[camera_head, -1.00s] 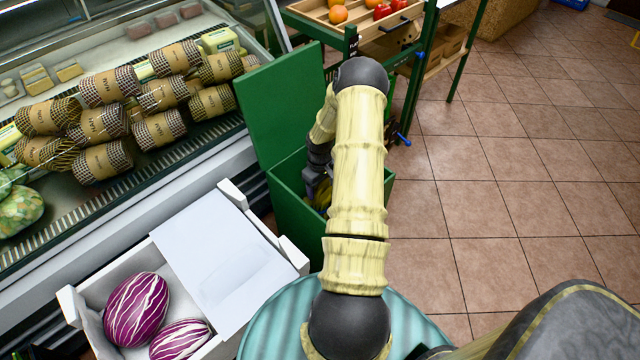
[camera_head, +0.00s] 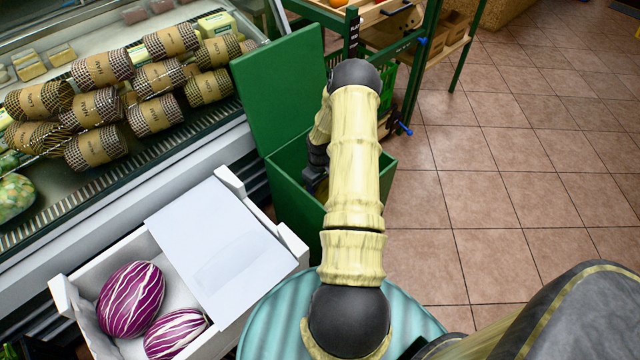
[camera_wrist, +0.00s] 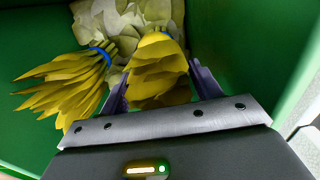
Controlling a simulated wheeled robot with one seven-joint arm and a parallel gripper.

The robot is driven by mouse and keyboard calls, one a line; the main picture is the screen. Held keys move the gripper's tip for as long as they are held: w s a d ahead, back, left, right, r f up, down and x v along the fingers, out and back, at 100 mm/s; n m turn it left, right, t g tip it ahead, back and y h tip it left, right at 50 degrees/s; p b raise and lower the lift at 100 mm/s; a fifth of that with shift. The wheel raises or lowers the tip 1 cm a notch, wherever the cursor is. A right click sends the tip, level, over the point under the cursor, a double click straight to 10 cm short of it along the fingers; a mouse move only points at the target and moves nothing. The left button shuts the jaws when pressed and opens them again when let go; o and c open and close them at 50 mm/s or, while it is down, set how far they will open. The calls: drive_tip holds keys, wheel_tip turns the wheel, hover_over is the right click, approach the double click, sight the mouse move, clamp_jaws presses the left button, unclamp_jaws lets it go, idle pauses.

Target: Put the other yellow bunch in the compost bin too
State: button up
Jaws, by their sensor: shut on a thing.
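The compost bin (camera_head: 296,207) is the green box with its lid (camera_head: 281,92) standing open, and my arm reaches down into it. In the wrist view I see inside the green bin (camera_wrist: 225,35). My gripper (camera_wrist: 150,80) is shut on a yellow bunch (camera_wrist: 158,72) with a blue band, held inside the bin walls. Another yellow bunch (camera_wrist: 68,82) with a blue band lies to the left in the bin. Pale leaves (camera_wrist: 118,20) lie at the far end. In the head view my arm hides the fingers and most of the bin's inside.
A white crate (camera_head: 75,300) with purple striped vegetables (camera_head: 132,298) and a white board (camera_head: 222,250) stands at the front left. A chilled counter (camera_head: 130,190) with hams runs along the left. A green-framed stand (camera_head: 425,60) is behind the bin. Tiled floor (camera_head: 510,190) is clear on the right.

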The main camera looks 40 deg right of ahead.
drive_tip(key=o, duration=1.7)
drive_tip(key=shift+c, duration=0.2)
wheel_tip(320, 180, up, 17)
drive_tip(key=p, duration=0.3)
drive_tip(key=shift+r, duration=0.2)
